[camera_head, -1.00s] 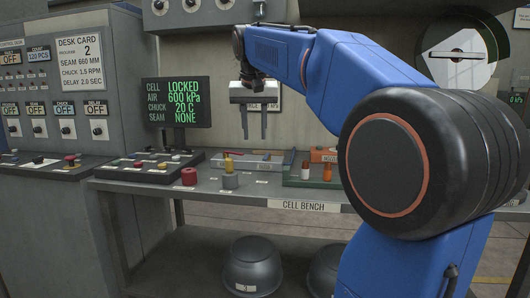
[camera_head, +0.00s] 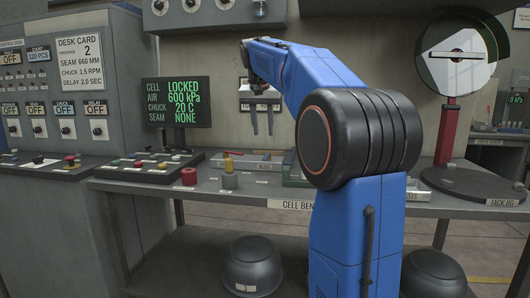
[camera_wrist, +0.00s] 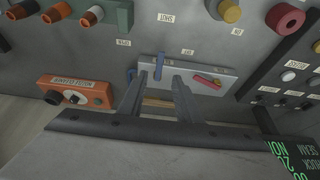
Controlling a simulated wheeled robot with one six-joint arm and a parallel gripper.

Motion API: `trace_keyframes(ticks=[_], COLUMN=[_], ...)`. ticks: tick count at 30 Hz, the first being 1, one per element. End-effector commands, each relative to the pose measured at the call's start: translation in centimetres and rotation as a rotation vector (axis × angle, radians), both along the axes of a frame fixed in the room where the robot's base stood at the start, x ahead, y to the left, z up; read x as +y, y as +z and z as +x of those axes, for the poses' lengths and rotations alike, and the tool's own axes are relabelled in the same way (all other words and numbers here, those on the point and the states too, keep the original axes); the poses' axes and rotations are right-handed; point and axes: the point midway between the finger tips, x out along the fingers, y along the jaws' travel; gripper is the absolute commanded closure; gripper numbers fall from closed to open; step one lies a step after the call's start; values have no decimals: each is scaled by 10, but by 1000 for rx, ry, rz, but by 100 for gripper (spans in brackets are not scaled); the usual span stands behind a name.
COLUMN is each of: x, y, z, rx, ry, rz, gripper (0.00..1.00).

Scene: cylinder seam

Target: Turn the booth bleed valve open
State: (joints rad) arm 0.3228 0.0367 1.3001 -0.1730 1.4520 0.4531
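My gripper (camera_head: 262,133) hangs fingers down above the back of the cell bench, its two fingers apart and empty. In the wrist view the gripper (camera_wrist: 160,78) points at a pale plate (camera_wrist: 215,73) carrying a blue lever-like piece (camera_wrist: 158,68) and a red one (camera_wrist: 207,81). The blue piece shows between the fingertips, and I see no contact. The plate also shows in the head view (camera_head: 246,163), below the gripper.
An orange box (camera_wrist: 75,93) with knobs sits beside the plate in the wrist view. Red (camera_head: 189,176) and yellow (camera_head: 229,180) knobs stand at the bench front. A status screen (camera_head: 177,103) stands left of my gripper. The tack jig (camera_head: 475,185) is at right.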

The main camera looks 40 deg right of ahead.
Motion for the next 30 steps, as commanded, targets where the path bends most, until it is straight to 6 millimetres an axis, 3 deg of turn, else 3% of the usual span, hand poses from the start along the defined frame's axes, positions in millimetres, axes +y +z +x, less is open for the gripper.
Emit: trace_keyframes(ticks=[15, 21, 30], x=[-23, -27, -28], y=[-80, -94, -96], z=[23, 27, 28], rx=[1, 1, -1], ry=[0, 0, 0], rz=[0, 1, -1], gripper=[69, 69, 69])
